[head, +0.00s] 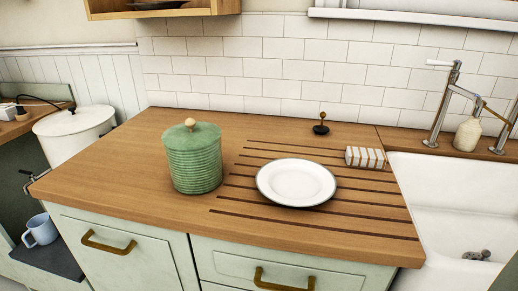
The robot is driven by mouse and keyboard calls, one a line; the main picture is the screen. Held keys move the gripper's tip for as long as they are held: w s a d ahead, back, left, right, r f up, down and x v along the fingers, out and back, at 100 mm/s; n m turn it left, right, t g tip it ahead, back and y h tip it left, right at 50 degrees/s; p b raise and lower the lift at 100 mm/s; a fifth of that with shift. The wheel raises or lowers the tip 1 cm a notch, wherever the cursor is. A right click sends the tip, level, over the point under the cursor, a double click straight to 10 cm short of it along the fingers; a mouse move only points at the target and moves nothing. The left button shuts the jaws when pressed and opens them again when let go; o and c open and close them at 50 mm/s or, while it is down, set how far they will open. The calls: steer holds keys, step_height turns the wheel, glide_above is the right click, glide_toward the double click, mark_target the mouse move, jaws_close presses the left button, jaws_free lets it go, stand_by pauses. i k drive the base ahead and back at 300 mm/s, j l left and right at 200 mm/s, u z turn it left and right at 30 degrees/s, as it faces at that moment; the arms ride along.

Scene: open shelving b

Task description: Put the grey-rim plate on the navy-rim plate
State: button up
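A white plate (296,182) with a thin rim that looks grey lies flat on the grooved part of the wooden counter. Nothing lies on it. A dark, dish-like thing (155,4) sits in the open wooden shelf at the top edge; it is cut off, and I cannot tell its rim colour or whether it is a plate. No plate with a clearly navy rim shows. My gripper is not in view.
A green ribbed canister (194,158) stands left of the plate. A striped block (365,157) and a small dark knobbed object (321,124) are behind it. A white sink (440,200) with a tap is at right. The front of the wooden counter (130,190) is clear.

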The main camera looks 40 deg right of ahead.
mark_target(293, 182)
steer(key=z, duration=1.2)
